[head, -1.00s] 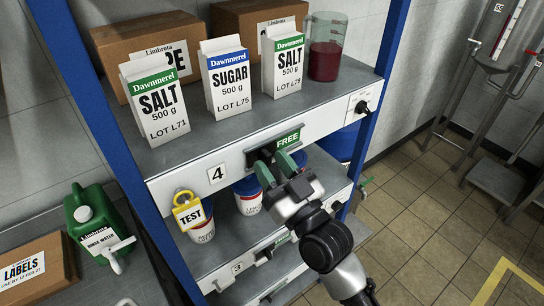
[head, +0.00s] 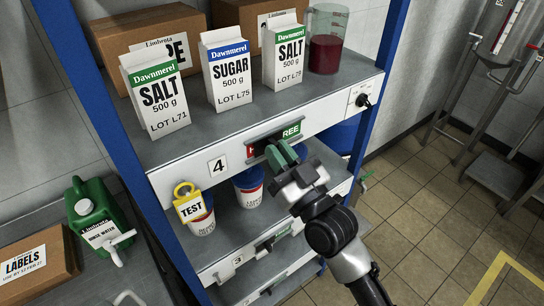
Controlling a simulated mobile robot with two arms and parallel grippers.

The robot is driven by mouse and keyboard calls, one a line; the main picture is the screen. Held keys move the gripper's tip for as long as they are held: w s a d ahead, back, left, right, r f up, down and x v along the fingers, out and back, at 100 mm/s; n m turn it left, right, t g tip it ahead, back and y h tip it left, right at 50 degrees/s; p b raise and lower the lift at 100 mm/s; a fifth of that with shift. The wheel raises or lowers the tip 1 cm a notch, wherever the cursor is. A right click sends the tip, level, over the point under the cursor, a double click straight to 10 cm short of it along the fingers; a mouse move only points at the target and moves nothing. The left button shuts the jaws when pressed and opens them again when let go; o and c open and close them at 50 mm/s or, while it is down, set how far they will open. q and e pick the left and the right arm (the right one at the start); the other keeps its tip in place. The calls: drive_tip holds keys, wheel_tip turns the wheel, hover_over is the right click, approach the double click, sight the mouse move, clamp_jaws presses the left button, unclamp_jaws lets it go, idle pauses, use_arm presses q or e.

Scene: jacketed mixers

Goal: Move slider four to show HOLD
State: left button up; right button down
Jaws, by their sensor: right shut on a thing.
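Slider four sits in the front edge of the upper shelf, to the right of the number 4 plate (head: 218,165). Its window (head: 291,130) shows part of a green field with the letters "REE" at the right and a strip of red (head: 252,151) at the left. My right gripper (head: 279,156) is shut on the slider's knob, and its green fingers hide the knob and the middle of the window. My left gripper is not in view.
A yellow TEST tag (head: 189,206) hangs left of the number plate. Cartons of salt and sugar (head: 226,75) and a jug of red liquid (head: 326,50) stand on the shelf above. Tubs (head: 248,188) stand on the shelf below. A blue post (head: 380,80) rises at the right.

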drive_tip(key=w+d, duration=0.1)
drive_tip(key=d, duration=0.1)
drive_tip(key=w+d+b, duration=0.1)
drive_tip(key=w+d, duration=0.1)
drive_tip(key=shift+w+d, duration=0.15)
drive_tip(key=shift+d, duration=0.1)
drive_tip(key=shift+a, duration=0.15)
drive_tip(key=c, duration=1.2)
unclamp_jaws()
drive_tip(key=shift+d, duration=0.2)
drive_tip(key=shift+o, duration=0.2)
drive_tip(key=shift+s+d+f+b, duration=0.1)
drive_tip(key=shift+s+f+b, duration=0.2)
drive_tip(key=shift+s+f, duration=0.1)
drive_tip(key=b, duration=0.4)
approach(291, 127)
drive_tip(key=v, duration=0.4)
drive_tip(key=shift+s+d+f, duration=0.1)
drive_tip(key=shift+s+d, duration=0.1)
drive_tip(key=shift+s, duration=0.1)
